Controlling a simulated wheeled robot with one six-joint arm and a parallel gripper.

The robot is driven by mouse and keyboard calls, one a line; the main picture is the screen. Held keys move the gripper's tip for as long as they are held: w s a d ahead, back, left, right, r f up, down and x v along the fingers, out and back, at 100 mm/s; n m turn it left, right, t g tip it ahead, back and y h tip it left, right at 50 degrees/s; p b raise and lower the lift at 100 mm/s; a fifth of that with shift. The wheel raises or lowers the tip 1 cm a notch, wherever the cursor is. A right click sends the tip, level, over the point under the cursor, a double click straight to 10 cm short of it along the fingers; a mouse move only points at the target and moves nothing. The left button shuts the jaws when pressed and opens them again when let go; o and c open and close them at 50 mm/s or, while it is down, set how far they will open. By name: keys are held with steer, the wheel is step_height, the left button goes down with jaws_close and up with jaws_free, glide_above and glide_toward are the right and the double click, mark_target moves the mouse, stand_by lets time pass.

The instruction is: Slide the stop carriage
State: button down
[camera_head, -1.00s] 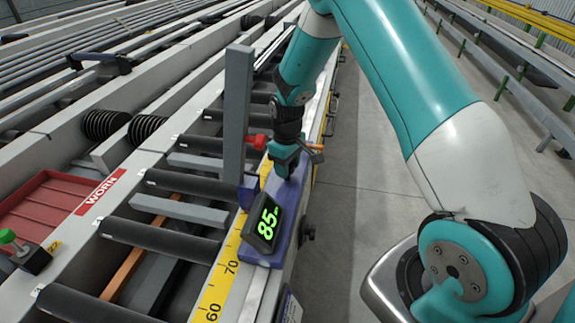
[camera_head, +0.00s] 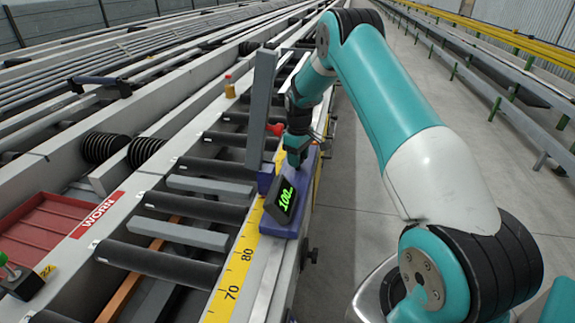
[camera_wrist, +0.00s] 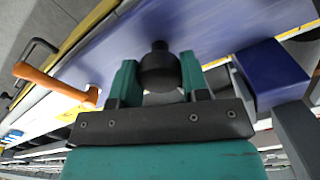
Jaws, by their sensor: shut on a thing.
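The stop carriage (camera_head: 271,231) is a blue-purple block on the rail along the table's right edge. Its tilted display (camera_head: 285,199) reads about 100 in green; the last character is unclear. A tall grey stop post (camera_head: 262,110) stands at its left side. My gripper (camera_head: 295,155) is over the carriage's far part. In the wrist view my gripper (camera_wrist: 158,80) is shut on a round black knob (camera_wrist: 159,66) on the purple carriage top (camera_wrist: 215,25). An orange-handled lever (camera_wrist: 52,82) lies beside the gripper; a red knob (camera_head: 275,130) shows near the post.
A yellow scale (camera_head: 235,268) with marks 70 and 80 runs along the rail in front of the carriage. Black rollers (camera_head: 170,264) and grey bars lie to the left. A red tray (camera_head: 40,225) labelled WORN is farther left. Bare floor (camera_head: 345,215) is on the right.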

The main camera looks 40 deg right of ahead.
steer(key=c, duration=0.6)
jaws_free()
steer(key=shift+a, duration=0.1)
steer(key=shift+c, duration=0.2)
steer(key=shift+r, duration=0.15)
step_height(320, 180, up, 17)
steer(key=b, duration=0.2)
